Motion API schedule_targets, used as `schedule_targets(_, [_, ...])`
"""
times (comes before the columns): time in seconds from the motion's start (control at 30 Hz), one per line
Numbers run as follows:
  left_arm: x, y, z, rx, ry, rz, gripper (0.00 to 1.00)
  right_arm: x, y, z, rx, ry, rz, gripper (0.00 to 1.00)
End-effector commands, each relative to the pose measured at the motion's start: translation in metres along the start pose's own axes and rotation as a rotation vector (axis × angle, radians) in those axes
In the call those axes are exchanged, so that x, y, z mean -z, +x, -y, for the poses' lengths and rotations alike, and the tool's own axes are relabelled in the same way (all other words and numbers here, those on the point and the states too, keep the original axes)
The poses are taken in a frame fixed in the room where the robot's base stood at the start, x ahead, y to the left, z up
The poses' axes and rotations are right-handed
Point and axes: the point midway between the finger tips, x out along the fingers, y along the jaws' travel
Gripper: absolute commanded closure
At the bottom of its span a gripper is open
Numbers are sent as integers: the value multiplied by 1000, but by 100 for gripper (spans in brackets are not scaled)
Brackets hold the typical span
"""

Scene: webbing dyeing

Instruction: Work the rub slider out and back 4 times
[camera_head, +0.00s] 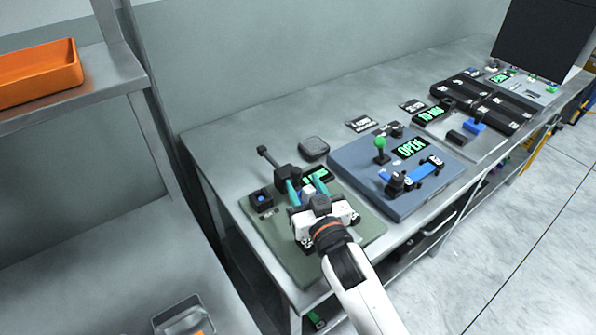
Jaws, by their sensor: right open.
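My right gripper (307,189) reaches over the near green panel at the left end of the bench. Its teal fingers are apart, around or just above a small light-blue part (307,195) that is mostly hidden between them. Whether they touch it I cannot tell. Behind the fingers on the same panel (284,254) stands a black block with a lever (270,158) sticking out to the upper left. A small green-lit display (318,174) is partly hidden by the gripper. Which of these parts is the rub slider is not clear. My left gripper is out of view.
A blue-grey panel (345,170) with a green-knobbed lever (380,143), an "OPEN" display (411,148) and a blue part stands to the right. A dark rounded box (314,148) lies behind. Further panels and a black screen (545,38) stand farther right. An orange tray (40,72) sits on the left shelf.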

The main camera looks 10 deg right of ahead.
Motion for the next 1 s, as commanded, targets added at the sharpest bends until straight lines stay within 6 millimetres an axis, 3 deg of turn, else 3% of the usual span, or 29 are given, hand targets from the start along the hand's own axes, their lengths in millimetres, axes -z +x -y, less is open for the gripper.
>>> schedule_targets(0.1, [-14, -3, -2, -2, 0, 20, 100, -1, 20, 0, 0, -1, 1, 54])
schedule_targets(0.27, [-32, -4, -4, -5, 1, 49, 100, -1, 36, 0, 0, -1, 1, 54])
schedule_targets(0.63, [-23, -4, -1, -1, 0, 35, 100, 0, 41, 0, 0, 0, 0, 54])
schedule_targets(0.9, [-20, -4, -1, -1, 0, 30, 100, 0, 41, 0, 0, 0, -1, 98])
schedule_targets(1.0, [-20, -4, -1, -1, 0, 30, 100, 0, 41, 0, 0, 0, -1, 100])
